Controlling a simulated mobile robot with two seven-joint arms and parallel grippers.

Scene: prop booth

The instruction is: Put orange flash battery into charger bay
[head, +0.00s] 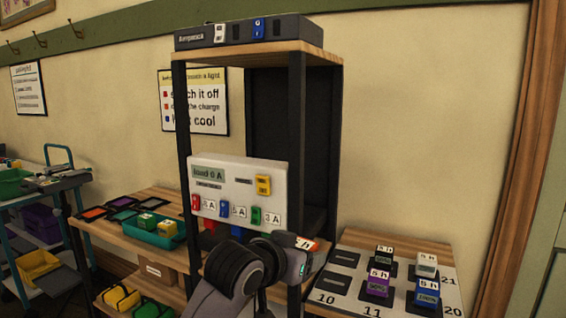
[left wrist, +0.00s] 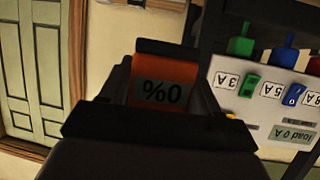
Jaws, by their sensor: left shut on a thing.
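The orange flash battery (left wrist: 165,82) is between the fingers of my left gripper (left wrist: 155,105) in the left wrist view, with an upside-down "0%" label. In the head view an orange edge of it shows at my left gripper (head: 300,250), in front of the shelf's right post. My left gripper is shut on it, right of and below the white panel (head: 235,170) marked "load 0 A". This panel has red, blue, green and yellow pieces and amp labels. A dark unit (head: 195,37) on the shelf top holds a white and a blue block. I cannot tell which is the charger bay.
Right, a numbered board (head: 350,285) holds several "5 h" blocks, including a purple one (head: 378,284) and a blue one (head: 427,292). Left, a wooden bench carries a teal tray (head: 150,235). Black shelf posts (head: 296,120) stand close to my gripper.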

